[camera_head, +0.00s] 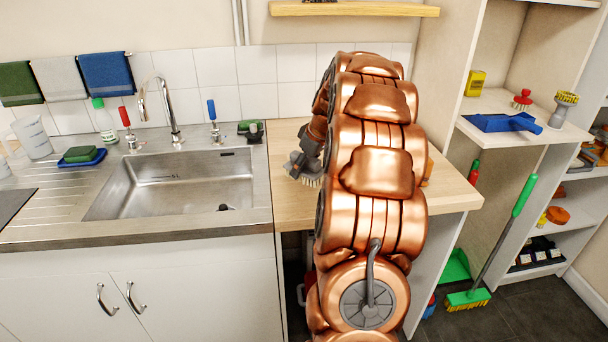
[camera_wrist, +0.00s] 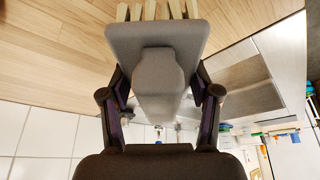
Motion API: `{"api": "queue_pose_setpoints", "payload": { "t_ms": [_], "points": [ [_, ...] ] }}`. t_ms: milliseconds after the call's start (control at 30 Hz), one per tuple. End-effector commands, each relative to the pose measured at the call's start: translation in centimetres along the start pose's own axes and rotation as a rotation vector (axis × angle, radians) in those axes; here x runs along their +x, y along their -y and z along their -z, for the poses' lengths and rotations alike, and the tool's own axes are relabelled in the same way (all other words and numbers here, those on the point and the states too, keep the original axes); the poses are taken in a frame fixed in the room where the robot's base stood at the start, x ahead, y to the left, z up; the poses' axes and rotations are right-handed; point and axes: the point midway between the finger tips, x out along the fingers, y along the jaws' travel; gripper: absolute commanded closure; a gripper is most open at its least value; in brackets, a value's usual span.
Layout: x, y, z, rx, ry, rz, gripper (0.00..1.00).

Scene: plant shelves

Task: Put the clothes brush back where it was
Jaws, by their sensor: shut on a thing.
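The clothes brush (camera_head: 296,166) is grey with pale bristles. It is at the left part of the wooden worktop, just right of the sink. In the wrist view the brush (camera_wrist: 157,45) fills the middle, its bristles at the top edge towards the wood. My gripper (camera_head: 311,148) is shut on the brush; in the wrist view its fingers (camera_wrist: 160,98) hold the grey handle from both sides. The bristles are at or just above the wood; I cannot tell whether they touch. My copper-coloured arm hides much of the worktop.
A steel sink (camera_head: 104,203) with taps lies to the left. A green sponge on a dark holder (camera_head: 250,128) stands at its back right corner. The shelf unit (camera_head: 470,128) at right holds a blue dustpan (camera_head: 502,122) and brushes. A green broom (camera_head: 500,240) leans there. Bare wood (camera_head: 455,190) shows right of my arm.

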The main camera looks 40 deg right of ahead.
Motion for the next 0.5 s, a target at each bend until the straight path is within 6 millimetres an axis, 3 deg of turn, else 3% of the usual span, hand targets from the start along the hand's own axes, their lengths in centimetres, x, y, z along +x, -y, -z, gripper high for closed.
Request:
{"api": "queue_pose_setpoints", "payload": {
  "t_ms": [500],
  "points": [
    [3.2,-0.1,-1.3,0.0,-0.001,-0.002,0.71]
  ]
}}
